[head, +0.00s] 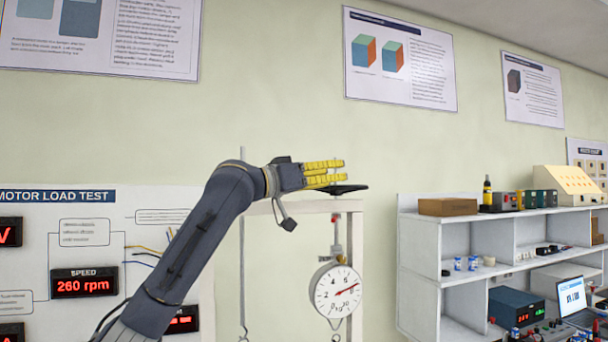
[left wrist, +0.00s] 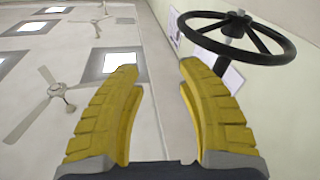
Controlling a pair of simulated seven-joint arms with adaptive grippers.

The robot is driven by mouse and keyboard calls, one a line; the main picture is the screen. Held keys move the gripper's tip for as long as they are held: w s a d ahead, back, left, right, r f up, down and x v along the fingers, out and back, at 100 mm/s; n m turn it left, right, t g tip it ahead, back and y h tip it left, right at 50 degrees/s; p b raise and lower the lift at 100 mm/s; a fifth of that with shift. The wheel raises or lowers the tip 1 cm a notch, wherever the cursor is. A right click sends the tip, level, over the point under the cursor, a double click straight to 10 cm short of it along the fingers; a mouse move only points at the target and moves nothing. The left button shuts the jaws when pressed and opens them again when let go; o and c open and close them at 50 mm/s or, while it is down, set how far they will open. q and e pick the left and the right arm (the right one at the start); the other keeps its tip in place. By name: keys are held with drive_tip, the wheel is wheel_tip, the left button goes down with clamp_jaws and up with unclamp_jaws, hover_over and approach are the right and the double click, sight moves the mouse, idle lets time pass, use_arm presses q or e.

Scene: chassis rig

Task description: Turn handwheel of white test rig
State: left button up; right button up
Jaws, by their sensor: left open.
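The black handwheel (head: 345,189) sits on top of the white test rig (head: 357,252). The head view shows it nearly edge-on, partly behind my fingers. My left gripper (head: 334,172) has yellow fingers pointing right, just above and left of the wheel in that picture. In the left wrist view, the handwheel (left wrist: 238,24) shows its rim, spokes and hub at the upper right, beside the right finger. My left gripper (left wrist: 158,70) is open there, with nothing between its fingers. I cannot tell whether the right finger touches the rim. My right gripper is in neither view.
A round dial gauge (head: 337,291) hangs in the rig below the wheel. A motor load test panel (head: 100,265) stands behind my left arm. White shelves (head: 425,250) with instruments stand at the right. The wall above the wheel is clear apart from posters (head: 400,60).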

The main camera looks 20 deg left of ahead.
use_arm(q)
drive_tip(key=s+a+y, duration=0.3)
drive_tip(key=s+a, duration=0.4)
drive_tip(key=a, duration=0.6)
drive_tip(key=shift+t, duration=0.3)
drive_tip(key=x, duration=1.7)
drive_tip(key=shift+d+r, duration=0.1)
drive_tip(key=shift+r, duration=0.2)
drive_tip(key=shift+m, duration=0.3)
clamp_jaws()
